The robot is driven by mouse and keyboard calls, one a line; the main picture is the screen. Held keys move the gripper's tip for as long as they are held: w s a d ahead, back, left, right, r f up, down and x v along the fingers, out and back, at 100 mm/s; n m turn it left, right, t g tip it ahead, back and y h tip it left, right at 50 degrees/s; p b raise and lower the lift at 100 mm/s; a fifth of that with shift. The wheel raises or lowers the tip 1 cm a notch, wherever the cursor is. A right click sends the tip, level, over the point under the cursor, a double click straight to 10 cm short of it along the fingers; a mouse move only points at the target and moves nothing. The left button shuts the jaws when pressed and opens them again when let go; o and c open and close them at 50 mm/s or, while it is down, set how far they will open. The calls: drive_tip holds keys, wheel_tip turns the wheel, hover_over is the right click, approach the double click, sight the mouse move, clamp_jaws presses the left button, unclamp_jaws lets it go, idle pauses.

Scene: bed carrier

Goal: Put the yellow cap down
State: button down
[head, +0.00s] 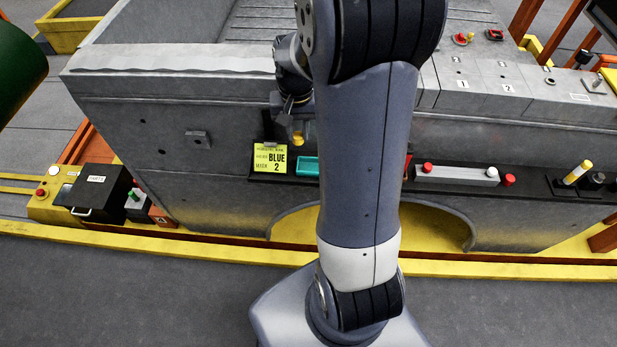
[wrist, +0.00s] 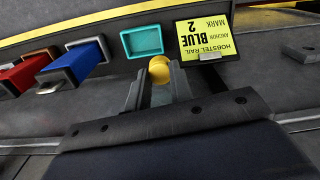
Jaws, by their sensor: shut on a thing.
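The yellow cap (wrist: 159,70) is small and round and sits between the fingertips of my gripper (wrist: 157,84) in the wrist view. The fingers are shut on it. In the head view the cap (head: 298,139) shows just below my gripper, left of my arm, in front of the grey machine's side. It appears held above the dark ledge, near a teal tray (head: 307,167), which also shows in the wrist view (wrist: 142,41). The tray looks empty. My arm hides part of the ledge in the head view.
A yellow card (head: 270,159) reading BLUE 2 stands left of the teal tray. Blue (wrist: 87,59) and red (wrist: 22,76) blocks sit in holders along the ledge in the wrist view. A yellow-topped post (head: 578,172) stands far right. The floor in front is clear.

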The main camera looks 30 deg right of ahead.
drive_tip(key=shift+m, duration=0.7)
drive_tip(key=f, duration=0.3)
drive_tip(key=s+d+f+b, duration=0.1)
drive_tip(key=f, duration=0.2)
drive_tip(key=s+d+f+b, duration=0.1)
drive_tip(key=f, duration=0.3)
drive_tip(key=shift+s, duration=0.1)
drive_tip(key=c, duration=1.7)
unclamp_jaws()
drive_tip(key=shift+f, duration=0.1)
drive_tip(key=shift+o, duration=0.8)
